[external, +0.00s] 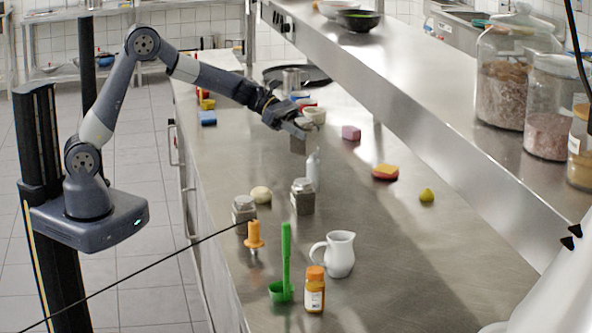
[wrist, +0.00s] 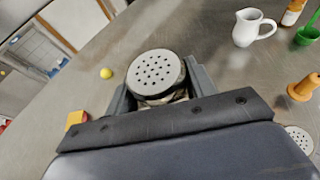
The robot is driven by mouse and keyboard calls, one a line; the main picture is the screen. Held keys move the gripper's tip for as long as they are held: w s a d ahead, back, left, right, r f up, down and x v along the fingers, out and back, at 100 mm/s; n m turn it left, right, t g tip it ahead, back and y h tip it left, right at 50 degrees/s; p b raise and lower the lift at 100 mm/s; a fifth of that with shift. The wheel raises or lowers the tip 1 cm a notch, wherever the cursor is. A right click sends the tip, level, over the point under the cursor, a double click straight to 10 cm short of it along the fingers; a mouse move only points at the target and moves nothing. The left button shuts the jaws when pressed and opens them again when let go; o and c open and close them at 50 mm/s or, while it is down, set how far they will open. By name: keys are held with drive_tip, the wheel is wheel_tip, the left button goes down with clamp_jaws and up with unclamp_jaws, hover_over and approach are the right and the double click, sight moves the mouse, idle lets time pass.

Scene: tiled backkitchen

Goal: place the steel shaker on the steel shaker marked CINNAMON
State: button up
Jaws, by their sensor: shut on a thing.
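My gripper (external: 297,127) is shut on a steel shaker (external: 303,145) and holds it above the counter. In the wrist view, the held shaker's perforated lid (wrist: 155,70) faces the camera between the two fingers (wrist: 158,92). Two other steel shakers stand upright on the counter nearer the external camera: one in the middle (external: 303,198) and one near the left edge (external: 243,214). Their labels are too small to read, so I cannot tell which is marked CINNAMON. One standing shaker's perforated lid (wrist: 300,138) shows at the lower right of the wrist view.
A slim pale bottle (external: 313,172) stands just below the held shaker in the picture. A round cream item (external: 261,194), orange tool (external: 254,235), green scoop (external: 286,262), spice jar (external: 315,290) and white jug (external: 340,254) surround the standing shakers. A steel shelf (external: 450,115) overhangs the right.

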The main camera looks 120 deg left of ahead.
wheel_tip(320, 180, down, 8)
drive_tip(key=shift+p, duration=0.4)
drive_tip(key=shift+f+b, duration=0.3)
drive_tip(key=o, duration=1)
drive_tip(key=shift+r, duration=0.1)
drive_tip(key=shift+o, duration=0.2)
drive_tip(key=shift+r, duration=0.1)
drive_tip(key=shift+r+p, duration=0.15)
drive_tip(key=shift+p, duration=0.25)
drive_tip(key=b+v, duration=0.3)
drive_tip(key=v, duration=0.9)
